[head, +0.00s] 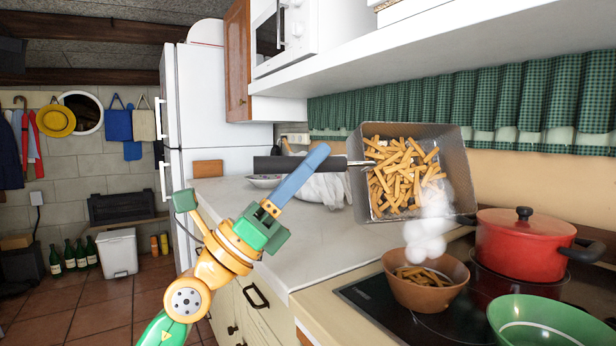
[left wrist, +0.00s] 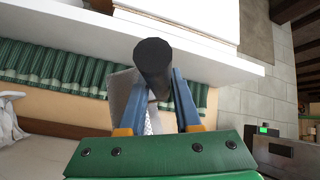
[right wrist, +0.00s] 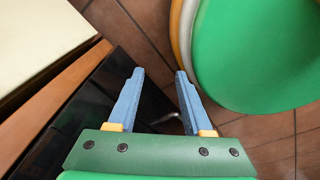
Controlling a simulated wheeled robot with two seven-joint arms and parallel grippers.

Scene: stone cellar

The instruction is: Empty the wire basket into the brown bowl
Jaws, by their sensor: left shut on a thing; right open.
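The wire basket (head: 452,148) is in the air in the head view, tilted with its open side facing me, and several fries (head: 400,175) lie inside. My left gripper (head: 318,158) is shut on its black handle (head: 272,164), which also shows between the fingers in the left wrist view (left wrist: 153,60). The brown bowl (head: 418,298) stands upright below the basket, with some fries (head: 420,275) in it. White puffs (head: 428,235) hide part of the gap between basket and bowl. My right gripper (right wrist: 159,75) is open and empty in the right wrist view.
A red pot (head: 520,245) with a lid stands right of the bowl on the dark cooktop (head: 375,300). A green bowl (head: 545,325) is in front. A white plastic bag (head: 322,188) lies on the counter (head: 270,230). A shelf (head: 430,50) hangs above.

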